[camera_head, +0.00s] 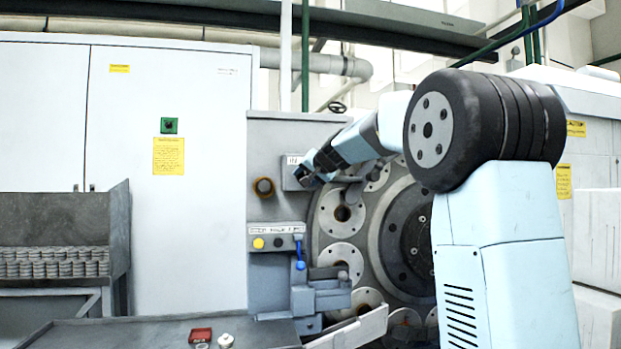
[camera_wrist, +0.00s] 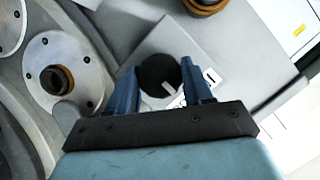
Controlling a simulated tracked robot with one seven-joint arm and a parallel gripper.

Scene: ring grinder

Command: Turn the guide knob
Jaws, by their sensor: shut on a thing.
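The guide knob (camera_wrist: 157,72) is a black round dial with a white pointer mark, set on a light grey plate (camera_wrist: 185,50) in the wrist view. My gripper (camera_wrist: 159,74) has its two blue fingers on either side of the knob and is shut on it. In the head view my gripper (camera_head: 305,175) reaches in from the right to the small labelled plate (camera_head: 290,162) on the grey machine face. The knob itself cannot be made out there, behind the fingers.
A brown ring (camera_head: 264,187) sits left of the plate. Below are a panel with a yellow button (camera_head: 258,243) and a blue lever (camera_head: 299,252). A large wheel with round flanges (camera_head: 342,215) lies right and below. A dark table (camera_head: 160,333) is in front.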

